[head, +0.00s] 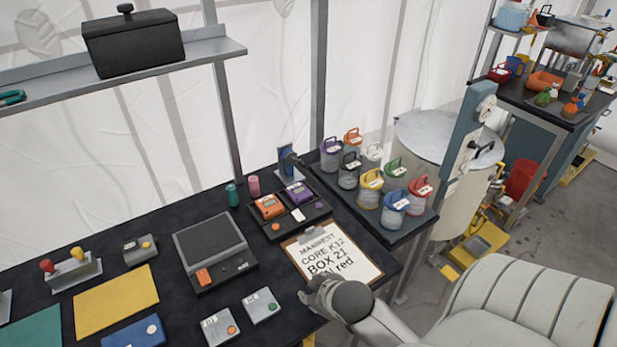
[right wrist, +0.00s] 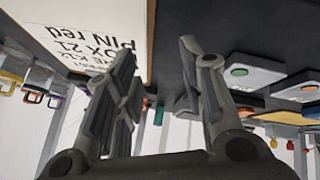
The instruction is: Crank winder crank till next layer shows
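A teal post (head: 463,140) stands at the right beside a large pale drum (head: 436,137). A dark crank handle (head: 482,148) sticks out from the post, with a pale round part at its top. I cannot make out any layer on it. My right gripper (head: 318,290) is over the near edge of the black table, by the lower left corner of the clipboard, far from the crank. In the right wrist view the right gripper (right wrist: 158,75) has its fingers apart with nothing between them. My left gripper is not in view.
The clipboard (head: 353,268) reads MANIFEST, CORE K12, BOX 21, PIN red. Several lidded jars (head: 396,209) stand on a side table between the clipboard and the post. A scale-like device (head: 210,247) and small boxes occupy the black table (head: 180,305). A cream padded shape (head: 520,306) fills the lower right.

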